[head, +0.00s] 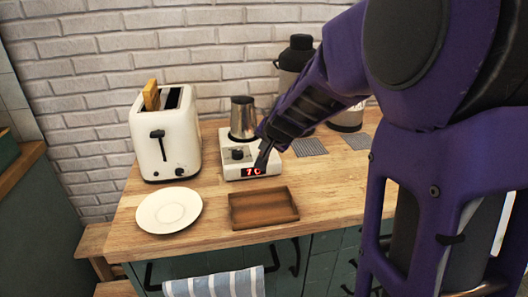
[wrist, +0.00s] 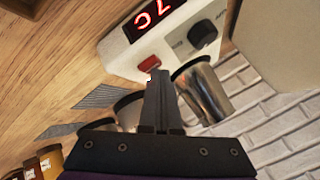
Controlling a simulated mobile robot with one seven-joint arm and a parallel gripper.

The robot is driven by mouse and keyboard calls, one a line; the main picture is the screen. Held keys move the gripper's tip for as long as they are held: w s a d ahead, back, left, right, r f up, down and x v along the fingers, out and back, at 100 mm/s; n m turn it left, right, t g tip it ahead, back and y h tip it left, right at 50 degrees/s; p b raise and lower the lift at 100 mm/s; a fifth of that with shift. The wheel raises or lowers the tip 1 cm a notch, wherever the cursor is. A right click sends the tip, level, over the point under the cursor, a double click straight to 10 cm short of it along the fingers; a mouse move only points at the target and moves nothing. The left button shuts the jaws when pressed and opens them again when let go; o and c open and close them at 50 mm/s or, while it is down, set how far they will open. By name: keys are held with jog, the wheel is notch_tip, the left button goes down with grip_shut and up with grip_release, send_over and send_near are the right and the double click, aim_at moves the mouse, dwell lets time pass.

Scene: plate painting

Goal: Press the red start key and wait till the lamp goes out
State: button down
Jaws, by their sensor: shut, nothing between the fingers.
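A white device (head: 237,155) stands on the wooden counter with a black knob (wrist: 202,34) and a lit red display (wrist: 152,12). The red start key (wrist: 149,62) shows on its front panel in the wrist view. My gripper (wrist: 154,76) is shut and empty, its fingertips right at the key's edge; I cannot tell whether they touch it. In the head view my gripper (head: 262,158) is over the device's front and hides the key. A small bright spot beside the key may be the lamp, partly hidden by the fingertips.
A metal cup (head: 242,118) stands on the device. A white toaster (head: 165,140) with bread is to the left. A white plate (head: 168,210) and an empty wooden tray (head: 262,208) lie in front. Grey mats (head: 309,146) and dark flasks (head: 297,55) are behind and right.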

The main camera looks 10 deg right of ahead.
dwell(0.4)
jog(key=shift+r+p, duration=0.8)
jog(key=shift+r, duration=0.05)
notch_tip(320, 180, up, 5)
jog(key=p, duration=0.4)
dwell(0.4)
